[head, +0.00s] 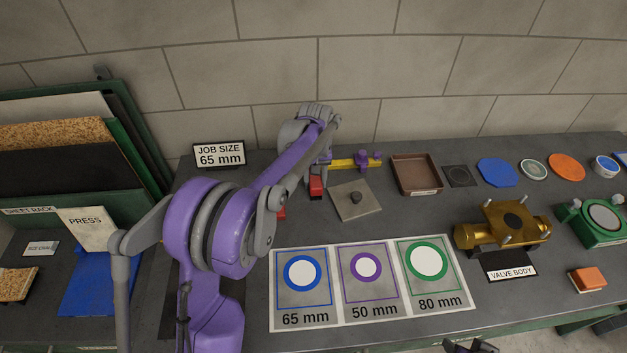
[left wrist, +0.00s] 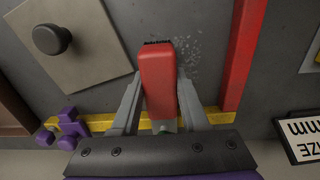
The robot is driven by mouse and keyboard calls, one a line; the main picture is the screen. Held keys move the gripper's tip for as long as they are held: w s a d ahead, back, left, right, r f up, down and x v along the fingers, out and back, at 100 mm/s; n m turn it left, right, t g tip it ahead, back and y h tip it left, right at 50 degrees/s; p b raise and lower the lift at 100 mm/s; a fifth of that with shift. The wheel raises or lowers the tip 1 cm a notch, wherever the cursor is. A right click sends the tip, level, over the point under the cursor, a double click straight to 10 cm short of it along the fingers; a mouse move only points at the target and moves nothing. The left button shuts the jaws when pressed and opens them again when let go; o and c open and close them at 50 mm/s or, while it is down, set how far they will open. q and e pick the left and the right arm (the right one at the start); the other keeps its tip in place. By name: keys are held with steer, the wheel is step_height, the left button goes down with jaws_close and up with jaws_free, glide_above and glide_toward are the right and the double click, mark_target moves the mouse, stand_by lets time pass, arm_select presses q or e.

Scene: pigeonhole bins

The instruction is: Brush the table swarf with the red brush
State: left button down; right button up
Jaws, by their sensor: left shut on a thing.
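The red brush (head: 316,187) is held in my left gripper (head: 317,178) near the back of the table. In the left wrist view, the red brush (left wrist: 158,78) sits between the two grey fingers, with dark bristles at its far end. The table swarf (left wrist: 195,52) shows there as fine pale flecks on the dark table, just beyond and to the right of the brush. I cannot tell whether the bristles touch the table. The swarf cannot be made out in the head view. A dark part at the bottom edge (head: 472,346) may be my right gripper.
A red bar (left wrist: 242,55) and yellow bar (head: 352,164) lie close by. A grey plate with a knob (head: 345,206) is right of the brush, then a brown tray (head: 417,187). A size card (head: 372,317) lies in front. The job size sign (head: 219,167) stands behind left.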

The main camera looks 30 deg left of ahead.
arm_select(q)
steer(key=shift+s+a+r, duration=0.1)
steer(key=shift+s+a, duration=0.5)
steer(key=shift+a, duration=0.3)
steer(key=shift+r+p, duration=0.45)
steer(key=shift+r, duration=0.45)
steer(key=shift+r, duration=0.1)
